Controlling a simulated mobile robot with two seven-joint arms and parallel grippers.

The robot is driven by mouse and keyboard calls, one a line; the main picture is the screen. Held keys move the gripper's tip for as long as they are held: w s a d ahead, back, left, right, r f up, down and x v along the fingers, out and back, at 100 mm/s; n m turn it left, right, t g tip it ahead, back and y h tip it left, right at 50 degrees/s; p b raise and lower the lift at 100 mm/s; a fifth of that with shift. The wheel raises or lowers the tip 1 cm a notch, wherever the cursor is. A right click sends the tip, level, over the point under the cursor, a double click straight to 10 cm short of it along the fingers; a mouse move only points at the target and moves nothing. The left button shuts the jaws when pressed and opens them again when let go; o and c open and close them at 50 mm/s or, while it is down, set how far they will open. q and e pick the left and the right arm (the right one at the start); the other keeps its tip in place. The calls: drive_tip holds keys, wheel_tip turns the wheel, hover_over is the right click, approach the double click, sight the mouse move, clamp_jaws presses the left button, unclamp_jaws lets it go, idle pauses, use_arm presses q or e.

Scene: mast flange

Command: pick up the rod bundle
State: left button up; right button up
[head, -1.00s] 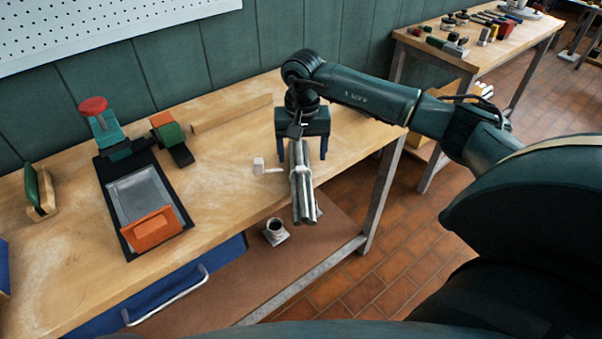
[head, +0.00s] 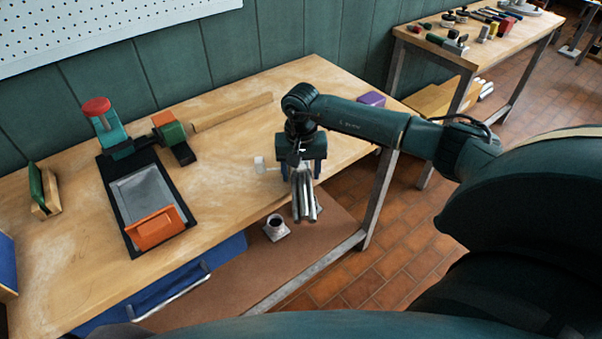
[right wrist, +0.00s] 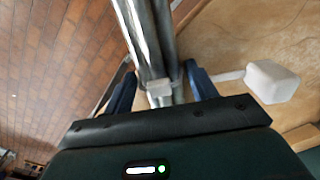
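The rod bundle (head: 304,202) is several silver rods with a pale tie, and it juts over the table's front edge. It also shows in the right wrist view (right wrist: 148,30), with the tie between my fingers. My right gripper (head: 302,174) points down over the bundle, and its body hides the bundle's rear part. In the right wrist view, the blue fingers of my right gripper (right wrist: 161,70) stand on either side of the bundle, with small gaps that look clear. A white block on a stem (right wrist: 270,82) sticks out beside the tie. My left gripper is not in view.
The wooden table (head: 235,185) carries a dark tray with an orange block (head: 154,228), a red-topped teal fixture (head: 110,125), a wooden bar (head: 232,111) and a purple block (head: 371,99).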

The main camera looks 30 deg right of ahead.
drive_tip(key=c, duration=1.1)
drive_tip(key=shift+r, duration=0.1)
